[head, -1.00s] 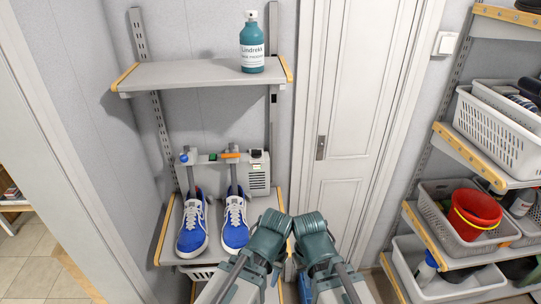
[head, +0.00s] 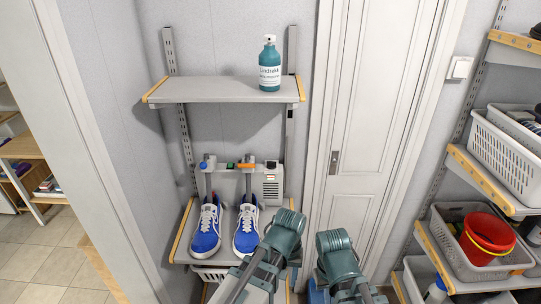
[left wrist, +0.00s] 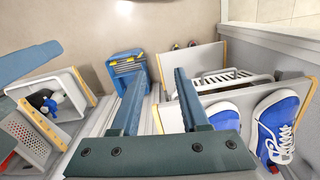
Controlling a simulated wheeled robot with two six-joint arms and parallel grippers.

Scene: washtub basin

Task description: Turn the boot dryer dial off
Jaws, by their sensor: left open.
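The boot dryer (head: 233,169) stands at the back of the lower shelf (head: 184,232), with a blue knob (head: 204,163), an orange part (head: 246,165) and a grey vented box (head: 272,186) with a dark part on top. I cannot tell which of these is the dial. Two blue shoes (head: 206,236) (head: 246,233) sit in front of it, below its upright tubes. My left gripper (left wrist: 160,75) is open and empty in the left wrist view, beside the shoes; the dryer's controls are not seen there. My right gripper is not seen; only my right arm shows.
An upper shelf (head: 222,91) with a teal bottle (head: 270,66) hangs above the dryer. A white door (head: 367,130) is to its right. Racks with baskets (head: 510,150) and a red bucket (head: 485,238) stand far right. A blue crate (left wrist: 125,68) is on the floor.

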